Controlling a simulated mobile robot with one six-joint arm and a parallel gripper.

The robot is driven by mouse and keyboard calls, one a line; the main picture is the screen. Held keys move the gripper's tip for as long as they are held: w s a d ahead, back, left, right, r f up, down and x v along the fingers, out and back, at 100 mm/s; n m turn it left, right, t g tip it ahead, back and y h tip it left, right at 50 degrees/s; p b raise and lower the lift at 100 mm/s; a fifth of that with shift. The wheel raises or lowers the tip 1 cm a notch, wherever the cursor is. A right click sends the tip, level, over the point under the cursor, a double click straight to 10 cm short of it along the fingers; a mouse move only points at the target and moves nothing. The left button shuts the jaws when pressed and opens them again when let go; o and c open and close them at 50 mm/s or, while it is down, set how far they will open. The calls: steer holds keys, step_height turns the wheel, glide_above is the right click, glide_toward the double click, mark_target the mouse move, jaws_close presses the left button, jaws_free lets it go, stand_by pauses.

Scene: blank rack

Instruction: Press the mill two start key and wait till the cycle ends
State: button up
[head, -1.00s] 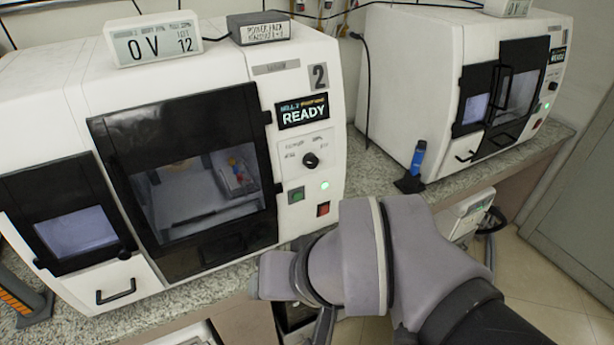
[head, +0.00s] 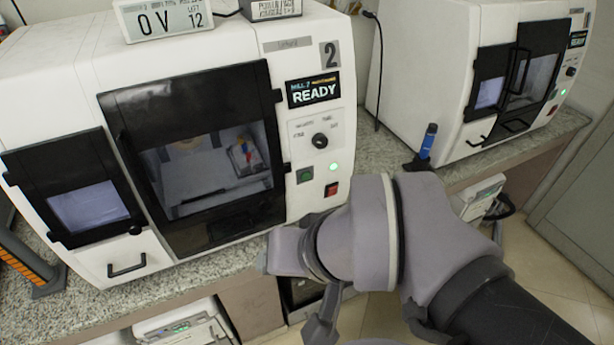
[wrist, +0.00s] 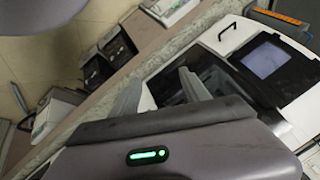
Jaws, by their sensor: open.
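Mill two (head: 60,100) is the white machine with a "2" plate. Its display (head: 314,91) reads READY. Its panel has a dark knob (head: 320,141), a green key (head: 305,175), a lit green lamp (head: 333,167) and a red key (head: 331,189). The large dark door (head: 195,140) is shut, with a tray and coloured parts behind its window. My gripper (wrist: 160,92) shows in the wrist view with its two fingers apart and nothing between them. In the head view my wrist is below the panel, apart from the keys; the fingertips are not clear there.
A second white mill (head: 425,75) stands at the right, with a blue-topped tool (head: 428,140) beside it. A display box reading "OV 12" (head: 165,18) sits on mill two. The speckled counter (head: 230,275) runs along the front. An orange-striped item (head: 30,268) is at the left.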

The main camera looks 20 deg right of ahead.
jaws_close()
stand_by(0.3)
stand_by(0.7)
stand_by(0.8)
